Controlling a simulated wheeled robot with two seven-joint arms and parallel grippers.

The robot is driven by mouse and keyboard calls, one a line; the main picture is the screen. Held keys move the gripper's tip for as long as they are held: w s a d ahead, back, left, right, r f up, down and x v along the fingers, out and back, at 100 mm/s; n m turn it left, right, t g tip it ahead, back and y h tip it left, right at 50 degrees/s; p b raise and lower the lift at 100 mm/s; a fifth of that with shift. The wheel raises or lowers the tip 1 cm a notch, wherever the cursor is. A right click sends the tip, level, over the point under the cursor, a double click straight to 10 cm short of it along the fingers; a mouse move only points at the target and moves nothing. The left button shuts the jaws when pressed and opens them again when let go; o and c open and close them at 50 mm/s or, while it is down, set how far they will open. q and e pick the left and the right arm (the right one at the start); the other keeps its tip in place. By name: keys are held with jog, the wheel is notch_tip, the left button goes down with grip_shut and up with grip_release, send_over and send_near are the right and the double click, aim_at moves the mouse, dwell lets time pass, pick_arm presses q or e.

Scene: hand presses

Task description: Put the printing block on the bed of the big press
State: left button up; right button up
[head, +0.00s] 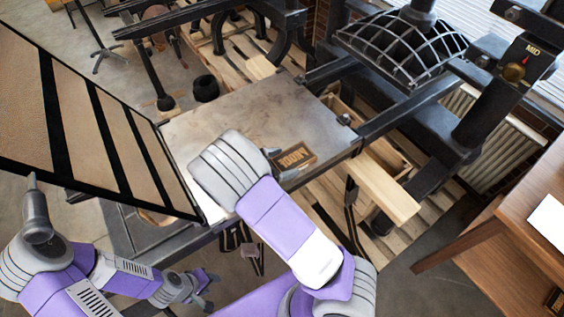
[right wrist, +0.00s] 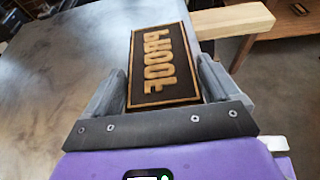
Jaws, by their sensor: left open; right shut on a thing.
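The printing block (head: 296,156) is a dark rectangle with tan raised letters and a tan border. It also shows in the right wrist view (right wrist: 160,62). My right gripper (right wrist: 162,88) is shut on it, one finger along each long side. In the head view, my right gripper (head: 276,156) is partly hidden by its own wrist. The block is over the near right part of the big press's flat metal bed (head: 235,108); I cannot tell whether it touches the bed. My left gripper (head: 208,289) is open and empty, low in front of the press.
A slatted frame (head: 85,120) stands tilted at the bed's left. A wooden beam (head: 385,190) sticks out at the bed's right. The press's dark ironwork (head: 405,110) rises behind it. A wooden table (head: 520,215) stands at right. Most of the bed is clear.

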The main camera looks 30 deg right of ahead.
jog(key=o, duration=1.1)
jog(key=shift+o, duration=0.2)
jog(key=shift+a, duration=0.1)
jog(key=p+v, duration=0.1)
jog(key=v, duration=0.6)
jog(key=shift+a+r, duration=0.1)
jog(key=shift+a, duration=0.1)
